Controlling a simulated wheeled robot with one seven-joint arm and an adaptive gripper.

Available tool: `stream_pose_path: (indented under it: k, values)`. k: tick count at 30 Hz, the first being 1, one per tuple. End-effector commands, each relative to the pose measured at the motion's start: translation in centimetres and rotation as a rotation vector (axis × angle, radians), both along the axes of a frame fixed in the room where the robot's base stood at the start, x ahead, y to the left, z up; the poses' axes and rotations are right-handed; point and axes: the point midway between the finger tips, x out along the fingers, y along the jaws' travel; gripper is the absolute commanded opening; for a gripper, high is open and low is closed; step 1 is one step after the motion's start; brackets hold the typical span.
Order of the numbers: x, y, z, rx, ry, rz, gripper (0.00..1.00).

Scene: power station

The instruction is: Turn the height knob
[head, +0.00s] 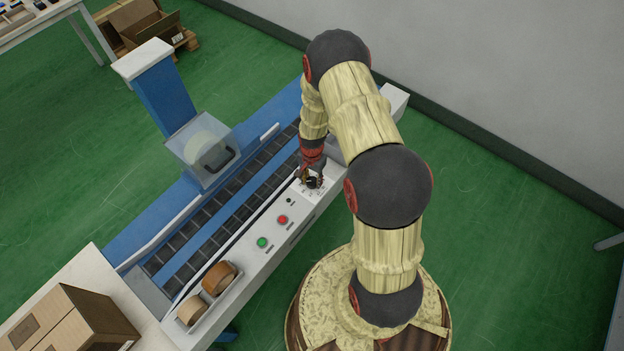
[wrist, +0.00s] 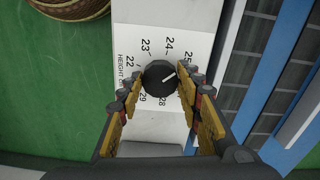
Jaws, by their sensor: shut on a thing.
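The height knob (wrist: 158,85) is a round black dial with a white pointer line, set on a white panel. Its printed scale shows 22, 23, 24, 25, 28 and 29, with partly hidden "HEIGHT" lettering at the left. The pointer slants to the upper right, roughly towards 25. My gripper (wrist: 161,88) is shut on the knob, one yellow-padded finger at each side. In the head view the knob (head: 312,183) is small and dark at the upper end of the machine's white control panel, with my gripper (head: 311,174) down over it.
A red button (head: 283,219) and a green button (head: 262,242) sit along the panel (head: 247,265). Tape rolls (head: 219,278) lie at its lower end. The roller conveyor (head: 211,236) and a clear-covered head (head: 203,150) are beside it. A cardboard box (head: 75,325) stands lower left.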

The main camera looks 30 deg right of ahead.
Motion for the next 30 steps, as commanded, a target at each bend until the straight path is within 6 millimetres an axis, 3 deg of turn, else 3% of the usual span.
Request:
stream_pose_path:
  k: [17, 18, 27, 30]
  values:
    - [0.09, -0.01, 0.03, 0.0, -0.001, -0.034, 0.1]
    - [0.09, -0.01, 0.03, 0.0, -0.001, -0.034, 0.36]
    - [0.04, 0.0, 0.02, 0.0, -0.001, -0.033, 0.53]
    - [0.03, 0.01, 0.01, 0.0, 0.0, -0.033, 0.54]
